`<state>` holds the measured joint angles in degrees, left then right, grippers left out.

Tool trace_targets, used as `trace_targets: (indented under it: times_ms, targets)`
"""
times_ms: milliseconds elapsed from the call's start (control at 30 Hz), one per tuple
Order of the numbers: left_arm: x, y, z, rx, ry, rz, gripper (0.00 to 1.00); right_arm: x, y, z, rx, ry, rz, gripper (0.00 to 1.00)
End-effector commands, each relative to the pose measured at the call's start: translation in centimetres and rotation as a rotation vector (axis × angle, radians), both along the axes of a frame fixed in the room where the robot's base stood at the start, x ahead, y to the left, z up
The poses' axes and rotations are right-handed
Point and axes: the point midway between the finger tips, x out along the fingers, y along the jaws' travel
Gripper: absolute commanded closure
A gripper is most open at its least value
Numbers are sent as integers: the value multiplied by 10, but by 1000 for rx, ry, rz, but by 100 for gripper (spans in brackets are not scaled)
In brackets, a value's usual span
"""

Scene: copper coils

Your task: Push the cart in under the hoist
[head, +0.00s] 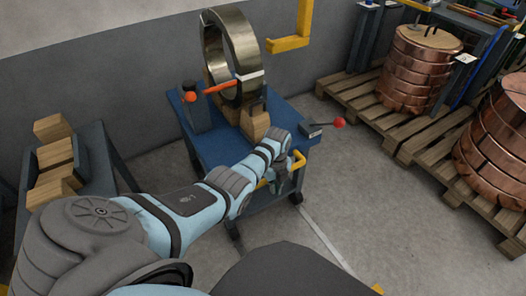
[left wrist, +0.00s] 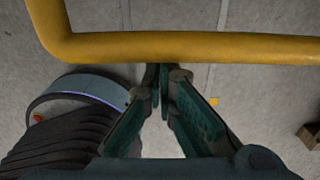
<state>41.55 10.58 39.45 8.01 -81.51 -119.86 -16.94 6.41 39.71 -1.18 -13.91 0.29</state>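The blue cart (head: 215,150) stands near the wall, carrying an upright metal coil (head: 243,50). Its yellow handle (head: 298,160) is at the near right end and also crosses the left wrist view as a bar (left wrist: 200,48). My left gripper (head: 283,182) is at the handle, partly hidden by my arm. In the left wrist view the gripper (left wrist: 163,70) has its fingertips together at the bar's lower edge, with nothing seen between them; I cannot tell whether they touch it. A yellow hook (head: 290,43), possibly the hoist's, hangs right of the coil. My right gripper is out of view.
Pallets (head: 350,97) with copper coils (head: 418,68) stand on the right. A bench (head: 97,150) with wooden blocks (head: 55,155) stands on the left. A red-knobbed lever (head: 338,122) sticks out from the cart's right side. Floor between cart and pallets is clear.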

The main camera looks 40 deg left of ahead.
Motion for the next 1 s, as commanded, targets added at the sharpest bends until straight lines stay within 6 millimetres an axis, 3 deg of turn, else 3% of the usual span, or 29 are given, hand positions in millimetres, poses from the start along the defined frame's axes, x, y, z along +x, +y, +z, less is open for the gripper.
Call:
trace_targets:
  times_ms: [367,733,867,1000]
  targets:
    - [0,0,1,3,0,-1,100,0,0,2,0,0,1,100]
    - [-14,-35,4,0,2,-3,100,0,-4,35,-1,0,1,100]
    - [-15,-38,1,0,1,-1,100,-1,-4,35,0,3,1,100]
    - [-15,-38,0,0,1,-1,100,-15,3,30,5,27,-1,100]
